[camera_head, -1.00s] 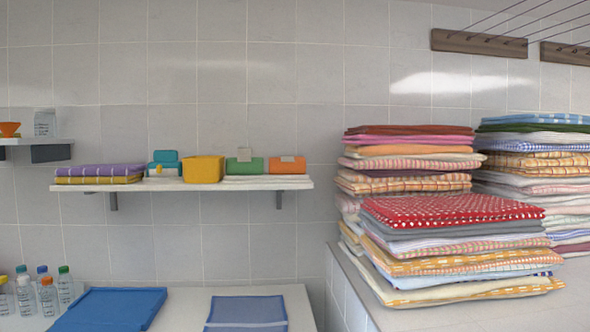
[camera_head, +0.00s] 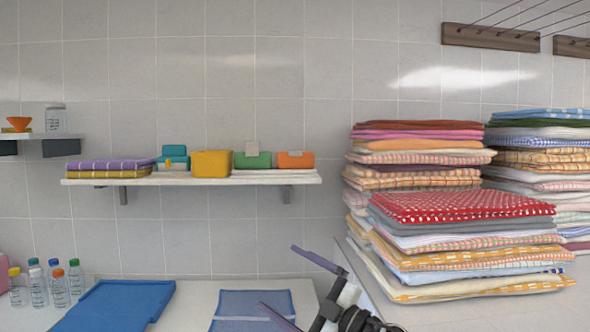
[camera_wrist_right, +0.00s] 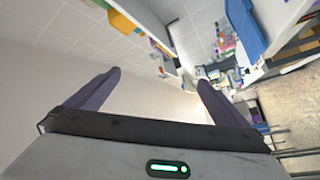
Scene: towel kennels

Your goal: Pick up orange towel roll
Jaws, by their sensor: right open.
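My right gripper (camera_head: 277,277) is open and empty, below the shelf's right end and apart from the roll. In the right wrist view its two purple fingers (camera_wrist_right: 159,77) are spread with nothing between them. The shelf items show small and tilted at the top there; I cannot clearly pick out the orange roll. My left gripper is not in view.
A yellow bin (camera_head: 211,164), a teal item (camera_head: 174,152) and folded purple towels (camera_head: 110,165) share the shelf. Tall towel stacks (camera_head: 460,207) stand right of my right gripper. Bottles (camera_head: 58,288) and a blue tray (camera_head: 115,305) are on the counter below. Wall above the shelf is clear.

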